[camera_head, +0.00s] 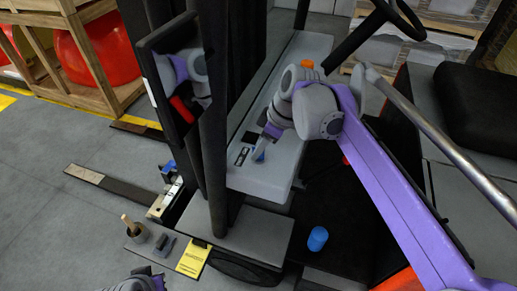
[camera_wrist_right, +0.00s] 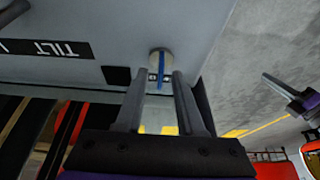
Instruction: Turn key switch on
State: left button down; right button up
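The key switch (camera_wrist_right: 160,64) is a round silver disc on the grey panel in the right wrist view, with a blue key (camera_wrist_right: 161,72) standing in it. In the head view a small blue spot (camera_head: 259,156) shows on the grey panel (camera_head: 275,180) beside my right gripper (camera_head: 260,150). In the wrist view the two fingers of my right gripper (camera_wrist_right: 158,103) are apart, with the key in line with the gap between them. I cannot tell whether they touch it. My left gripper (camera_head: 142,277) is partly cut off at the bottom of the head view.
A dark label reading TILT (camera_wrist_right: 45,48) is on the panel. A dark mast post (camera_head: 213,120) and a mirror (camera_head: 180,80) stand left of the panel. A steering wheel (camera_head: 400,12) is above. A blue cylinder (camera_head: 317,238) stands on the dark floor. A yellow card (camera_head: 193,258) lies at the lower left.

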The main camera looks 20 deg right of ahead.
jog(key=shift+w+a+f, duration=0.1)
jog(key=shift+a+f, duration=0.05)
jog(key=shift+f, duration=0.3)
grip_shut()
